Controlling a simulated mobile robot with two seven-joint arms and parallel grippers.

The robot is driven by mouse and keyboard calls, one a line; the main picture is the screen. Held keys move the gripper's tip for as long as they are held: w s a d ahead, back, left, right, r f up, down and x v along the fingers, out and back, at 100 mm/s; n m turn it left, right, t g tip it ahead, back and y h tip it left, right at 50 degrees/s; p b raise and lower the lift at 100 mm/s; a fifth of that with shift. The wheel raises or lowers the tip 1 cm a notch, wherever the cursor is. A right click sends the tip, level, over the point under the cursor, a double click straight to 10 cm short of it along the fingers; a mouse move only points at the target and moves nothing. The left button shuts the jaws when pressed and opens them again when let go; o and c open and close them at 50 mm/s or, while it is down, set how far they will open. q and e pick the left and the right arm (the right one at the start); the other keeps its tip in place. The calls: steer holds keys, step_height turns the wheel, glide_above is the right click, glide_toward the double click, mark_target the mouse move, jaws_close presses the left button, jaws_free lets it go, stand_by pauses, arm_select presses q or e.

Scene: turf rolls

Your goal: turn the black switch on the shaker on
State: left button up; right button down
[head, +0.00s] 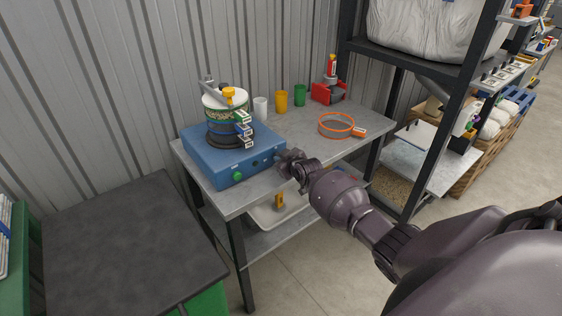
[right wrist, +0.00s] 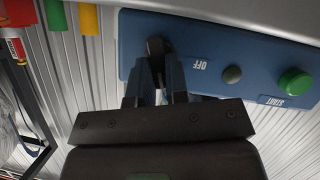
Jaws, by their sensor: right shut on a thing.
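The shaker is a blue box (head: 205,160) at the left end of the grey table, with a stack of round sieves (head: 226,108) on top. Its front panel carries a green button (head: 237,177), which also shows in the right wrist view (right wrist: 296,82) beside a START label. A smaller dark round knob (right wrist: 232,74) sits between it and an OFF label (right wrist: 200,65). My right gripper (head: 281,158) is at the right end of this panel. In the right wrist view its fingers (right wrist: 160,78) are closed around the black switch (right wrist: 157,46), partly hidden. My left gripper is out of view.
White, orange (head: 281,102) and green (head: 299,95) cups stand behind the shaker. An orange-rimmed sieve (head: 336,125) and a red device (head: 329,92) are to the right. A dark table (head: 125,245) is at left; a black shelf post (head: 440,110) stands at right.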

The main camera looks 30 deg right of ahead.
steer(key=shift+d+f+m+y+b, duration=0.15)
steer(key=shift+m+y+b, duration=0.35)
steer(key=shift+m+b, duration=0.3)
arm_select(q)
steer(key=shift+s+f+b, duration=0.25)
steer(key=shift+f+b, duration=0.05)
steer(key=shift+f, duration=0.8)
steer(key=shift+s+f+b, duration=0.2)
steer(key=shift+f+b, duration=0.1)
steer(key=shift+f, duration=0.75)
arm_select(e)
steer(key=shift+m+y, duration=0.5)
steer(key=shift+r, duration=0.2)
steer(key=c, duration=1.1)
jaws_free()
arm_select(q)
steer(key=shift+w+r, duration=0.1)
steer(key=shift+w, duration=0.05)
